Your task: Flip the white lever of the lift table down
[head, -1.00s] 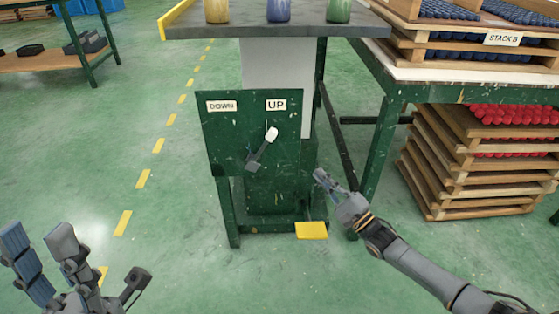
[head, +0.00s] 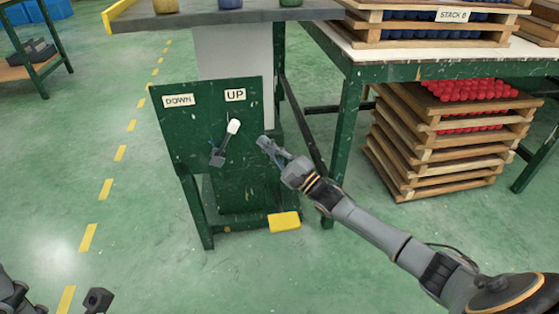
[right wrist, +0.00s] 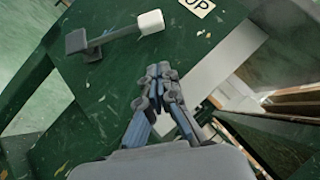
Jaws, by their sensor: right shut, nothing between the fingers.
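The lever has a white knob (head: 233,126) on a grey arm and sits on the green panel (head: 180,135) of the lift table (head: 225,18). It tilts up to the right, toward the UP label (head: 235,95); the DOWN label (head: 178,100) is at the left. In the right wrist view the white knob (right wrist: 151,22) is at the top, above and left of the fingers. My right gripper (head: 264,143) is shut and empty, just right of the lever and apart from it. It also shows in the right wrist view (right wrist: 157,72). My left gripper is only partly in view at the bottom left; its fingers are mostly cut off.
A yellow pedal (head: 284,222) sticks out low at the lift table's base. A green workbench (head: 400,70) with trays stands at the right, with a stack of wooden trays (head: 430,155) holding red pieces below it.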

